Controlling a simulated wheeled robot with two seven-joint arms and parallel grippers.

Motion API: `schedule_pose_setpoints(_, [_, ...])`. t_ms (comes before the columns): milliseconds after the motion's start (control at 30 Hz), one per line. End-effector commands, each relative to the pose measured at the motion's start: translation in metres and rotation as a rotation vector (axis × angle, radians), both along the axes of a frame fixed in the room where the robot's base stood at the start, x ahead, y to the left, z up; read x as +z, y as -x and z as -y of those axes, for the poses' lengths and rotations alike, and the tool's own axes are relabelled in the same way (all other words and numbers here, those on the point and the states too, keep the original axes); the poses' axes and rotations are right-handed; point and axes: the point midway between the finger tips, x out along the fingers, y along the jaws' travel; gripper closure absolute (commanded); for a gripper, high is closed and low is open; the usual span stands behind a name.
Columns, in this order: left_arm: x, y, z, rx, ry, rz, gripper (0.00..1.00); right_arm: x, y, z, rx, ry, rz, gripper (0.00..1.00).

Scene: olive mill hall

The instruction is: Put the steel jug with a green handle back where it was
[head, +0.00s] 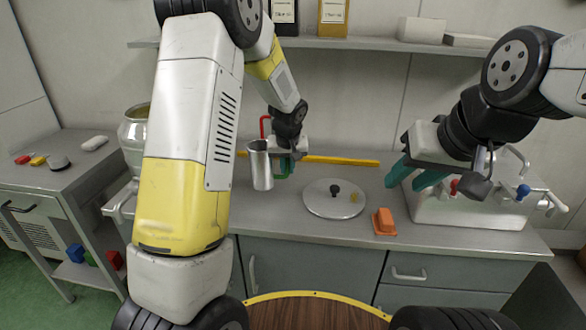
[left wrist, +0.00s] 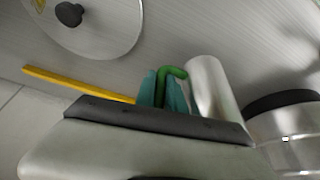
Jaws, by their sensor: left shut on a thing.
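The steel jug (head: 260,168) with a green handle (head: 283,169) is upright over the back part of the grey counter, left of a round pale lid. My left gripper (head: 289,160) reaches it from behind and to the right, its teal fingers shut on the green handle. In the left wrist view the green handle (left wrist: 174,72) sits between the fingers (left wrist: 161,92), with the jug's steel body (left wrist: 211,88) beside them. I cannot tell whether the jug's base touches the counter. My right gripper (head: 415,178) is empty at the right, its teal fingers apart.
A round lid (head: 322,206) with a dark knob and an orange block (head: 384,222) lie on the counter. A yellow bar (head: 345,161) runs along the back. A red handle (head: 264,124) shows behind the jug. A pale box with valves (head: 480,205) stands right.

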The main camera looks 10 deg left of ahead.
Motion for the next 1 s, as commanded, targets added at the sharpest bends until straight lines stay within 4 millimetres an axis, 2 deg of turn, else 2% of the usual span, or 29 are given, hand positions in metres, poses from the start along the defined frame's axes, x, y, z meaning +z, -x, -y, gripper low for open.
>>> schedule_pose_setpoints(233, [-0.032, 0.001, 0.0, -0.001, -0.002, -0.003, 1.0, 0.0, 0.0, 0.0, 0.0, 0.0, 0.0, 0.64])
schedule_pose_setpoints(600, [-0.036, 0.001, 0.0, -0.001, 0.0, 0.0, 1.0, 0.0, 0.0, 0.0, 0.0, 0.0, 0.0, 0.64])
schedule_pose_setpoints(633, [-0.037, 0.001, 0.0, 0.0, -0.001, -0.001, 0.84, 0.0, 0.0, 0.0, 0.0, 0.0, 0.0, 0.64])
schedule_pose_setpoints(733, [-0.036, 0.001, 0.0, 0.0, -0.001, -0.001, 0.64, 0.0, 0.0, 0.0, 0.0, 0.0, 0.0, 0.64])
schedule_pose_setpoints(1000, [-0.036, 0.001, 0.0, 0.0, 0.0, -0.001, 0.64, 0.0, 0.0, 0.0, 0.0, 0.0, 0.0, 0.64])
